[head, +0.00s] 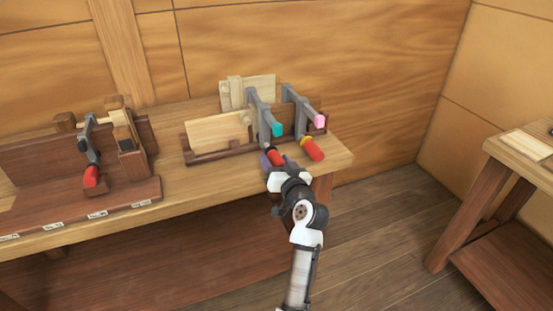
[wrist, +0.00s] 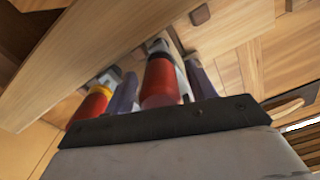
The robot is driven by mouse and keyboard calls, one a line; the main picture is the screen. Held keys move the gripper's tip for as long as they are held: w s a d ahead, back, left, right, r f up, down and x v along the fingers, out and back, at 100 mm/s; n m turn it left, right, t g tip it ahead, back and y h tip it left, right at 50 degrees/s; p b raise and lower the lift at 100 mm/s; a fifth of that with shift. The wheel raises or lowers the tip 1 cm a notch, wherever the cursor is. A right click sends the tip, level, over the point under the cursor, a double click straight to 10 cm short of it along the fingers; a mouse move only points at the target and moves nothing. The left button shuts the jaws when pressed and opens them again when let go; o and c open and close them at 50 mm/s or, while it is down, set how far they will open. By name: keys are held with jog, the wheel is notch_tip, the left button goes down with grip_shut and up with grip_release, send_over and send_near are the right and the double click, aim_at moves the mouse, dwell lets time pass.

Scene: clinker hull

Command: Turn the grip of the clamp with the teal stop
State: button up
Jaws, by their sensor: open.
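The clamp with the teal stop (head: 278,130) stands in the rack on the bench, its grey bar reaching toward me. Its red grip (head: 273,155) hangs at the front, partly hidden by my gripper (head: 271,163). In the wrist view, this red grip (wrist: 161,82) lies between the two fingers of my gripper (wrist: 160,72). The fingers are open, one on each side; I cannot tell whether either touches it. A second clamp with a pink stop (head: 320,121) stands to the right. Its red grip with a yellow collar (head: 312,150) also shows outside my left finger in the wrist view (wrist: 88,106).
Pale boards (head: 218,132) stand in the dark rack left of the clamps. Farther left, another red-gripped clamp (head: 91,160) sits on a dark wooden fixture (head: 130,192). The bench (head: 338,158) ends just right of the rack. A second table (head: 500,155) stands far right, with open floor between.

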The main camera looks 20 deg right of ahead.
jog(key=c, duration=1)
jog(key=shift+f+n+b, duration=0.15)
jog(key=shift+n+b, duration=0.15)
jog(key=shift+b, duration=0.4)
jog(key=shift+f+n+b, duration=0.1)
jog(key=shift+n+b, duration=0.4)
jog(key=shift+b, duration=0.6)
jog(key=n+b, duration=0.2)
jog(key=b, duration=0.1)
jog(key=shift+b, duration=0.4)
jog(key=n+b, duration=0.3)
jog(key=b, duration=0.1)
jog(key=shift+r+n+b, duration=0.25)
jog(key=shift+n+b, duration=0.6)
jog(key=shift+n, duration=0.15)
jog(key=shift+r, duration=0.1)
